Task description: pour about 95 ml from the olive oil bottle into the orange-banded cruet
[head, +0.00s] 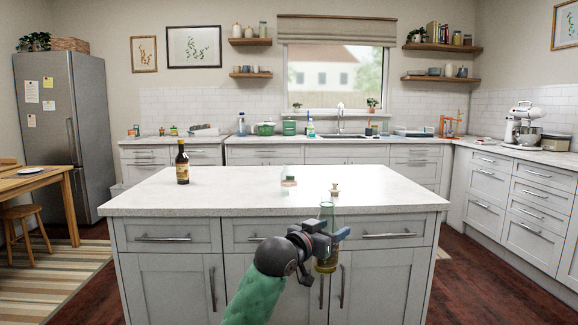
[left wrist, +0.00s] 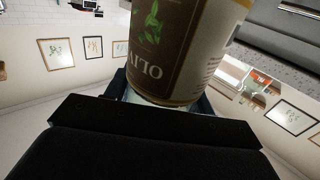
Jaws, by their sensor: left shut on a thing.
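The olive oil bottle (head: 327,262), green glass with a label, is held by my left gripper (head: 328,240) in front of the island's near edge. It looks about upright in the head view. In the left wrist view its dark label (left wrist: 160,50) fills the top middle, with lettering upside down as the room is. My left gripper is shut on the bottle. The cruet (head: 288,182), clear glass with an orange-pink band, stands on the island, behind and left of the bottle. The oil level and cruet contents are too small to tell. My right gripper is out of view.
The white island top (head: 240,200) is mostly clear. A dark bottle (head: 182,165) with a yellowish label stands at its left. A small beige stopper-like piece (head: 335,190) sits right of the cruet. Cabinet handles line the island's front below.

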